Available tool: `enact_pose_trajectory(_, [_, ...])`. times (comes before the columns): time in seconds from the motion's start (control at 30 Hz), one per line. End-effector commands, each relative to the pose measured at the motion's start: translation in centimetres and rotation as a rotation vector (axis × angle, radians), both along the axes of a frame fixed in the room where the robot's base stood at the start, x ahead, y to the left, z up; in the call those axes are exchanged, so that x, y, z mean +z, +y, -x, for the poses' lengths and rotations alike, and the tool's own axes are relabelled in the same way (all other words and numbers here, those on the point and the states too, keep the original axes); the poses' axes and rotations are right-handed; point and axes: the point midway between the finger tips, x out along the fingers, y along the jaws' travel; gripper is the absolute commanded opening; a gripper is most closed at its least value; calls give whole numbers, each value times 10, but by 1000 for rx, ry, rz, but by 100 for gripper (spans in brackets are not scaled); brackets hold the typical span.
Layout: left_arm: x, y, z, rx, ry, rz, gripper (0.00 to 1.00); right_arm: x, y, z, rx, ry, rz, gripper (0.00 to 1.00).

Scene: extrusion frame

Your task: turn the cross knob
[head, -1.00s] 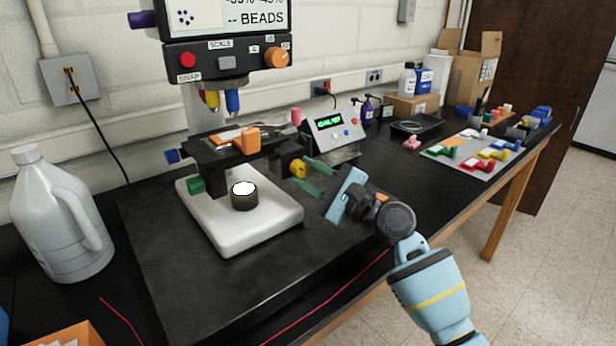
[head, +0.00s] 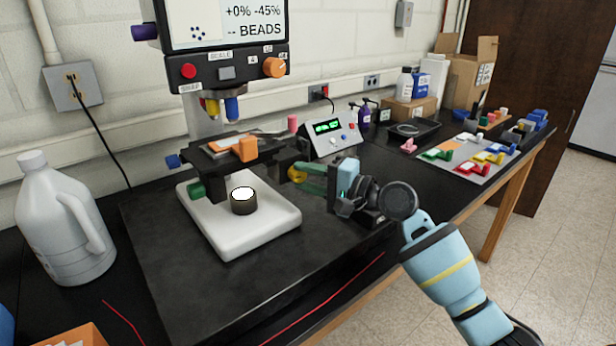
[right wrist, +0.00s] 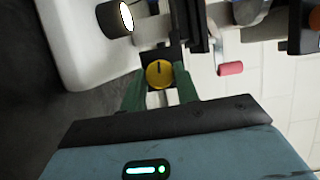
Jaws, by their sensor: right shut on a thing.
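The yellow knob (head: 296,175), which I take as the cross knob, is on the right side of the microscope stage (head: 222,152). My right gripper (head: 303,174) reaches it from the right. In the right wrist view the yellow knob (right wrist: 159,73), with a dark mark on its face, sits between the green fingers of my gripper (right wrist: 160,82), which is shut on it. The screen (head: 235,22) above the microscope reads "+0% -45%" and "-- BEADS". My left gripper is out of view.
A green knob (head: 196,190) and a blue knob (head: 173,161) are on the stage's left. The lit lamp (head: 243,203) stands on the white base (head: 268,222). A control box (head: 330,135) is behind my gripper.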

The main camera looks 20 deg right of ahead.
Motion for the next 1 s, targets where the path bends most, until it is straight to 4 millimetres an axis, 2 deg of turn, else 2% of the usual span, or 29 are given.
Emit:
enact_pose_trajectory(0.53, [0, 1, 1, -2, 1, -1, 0, -1, 0, 0, 0, -6, 22, 8])
enact_pose_trajectory(0.57, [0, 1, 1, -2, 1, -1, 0, -1, 0, 0, 0, -6, 22, 35])
enact_pose_trajectory(0.7, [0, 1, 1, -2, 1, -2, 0, 0, 0, 0, 0, -7, 21, 52])
enact_pose_trajectory(1.0, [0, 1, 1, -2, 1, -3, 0, 0, -1, 1, 0, -7, 21, 52])
